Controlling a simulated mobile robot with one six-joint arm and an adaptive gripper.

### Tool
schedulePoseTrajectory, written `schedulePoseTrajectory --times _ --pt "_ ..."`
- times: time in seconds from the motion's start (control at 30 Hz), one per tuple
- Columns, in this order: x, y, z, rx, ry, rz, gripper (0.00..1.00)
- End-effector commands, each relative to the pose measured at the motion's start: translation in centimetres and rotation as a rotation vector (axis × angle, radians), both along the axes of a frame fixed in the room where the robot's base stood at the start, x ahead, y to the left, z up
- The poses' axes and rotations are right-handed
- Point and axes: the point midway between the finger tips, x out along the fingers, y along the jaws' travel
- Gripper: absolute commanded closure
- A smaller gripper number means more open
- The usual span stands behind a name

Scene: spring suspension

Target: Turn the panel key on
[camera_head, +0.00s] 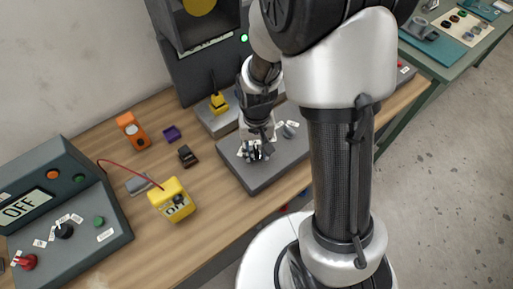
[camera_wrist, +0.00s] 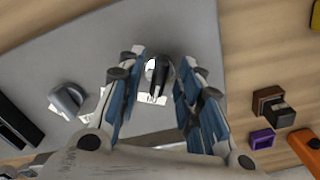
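My gripper (camera_head: 256,152) is low over a flat grey box (camera_head: 262,178) on the wooden bench. In the wrist view the blue-padded fingers of my gripper (camera_wrist: 158,88) are open, one on each side of a dark knob or key (camera_wrist: 160,72) with a white label under it. Gaps show between the fingers and this knob. In the head view my gripper hides it. A second grey knob (camera_wrist: 66,98) with white labels is on the same box, to the left in the wrist view; it also shows in the head view (camera_head: 289,130). I cannot tell which is named the panel key.
A control panel (camera_head: 110,218) with an OFF display and several knobs stands at the left. A yellow meter (camera_head: 173,201), an orange device (camera_head: 132,131), a purple piece (camera_head: 172,133) and a dark block (camera_head: 187,156) sit on the bench. A tall dark machine stands behind.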

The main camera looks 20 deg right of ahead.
Motion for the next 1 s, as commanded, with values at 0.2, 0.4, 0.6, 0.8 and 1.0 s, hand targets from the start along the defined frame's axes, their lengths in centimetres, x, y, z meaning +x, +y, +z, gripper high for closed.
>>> schedulePoseTrajectory --times 0.2,0.4,0.6,0.8,1.0 --pt "0.0 0.0 0.0 0.000 0.000 0.001 0.67" --pt "0.1 0.0 1.9 0.000 -0.005 0.001 0.67" --pt "0.2 0.0 6.2 0.000 -0.008 0.001 0.67" --pt "0.1 0.0 9.9 0.000 -0.005 0.001 0.67" --pt "0.0 0.0 11.8 0.000 -0.002 0.000 0.67"
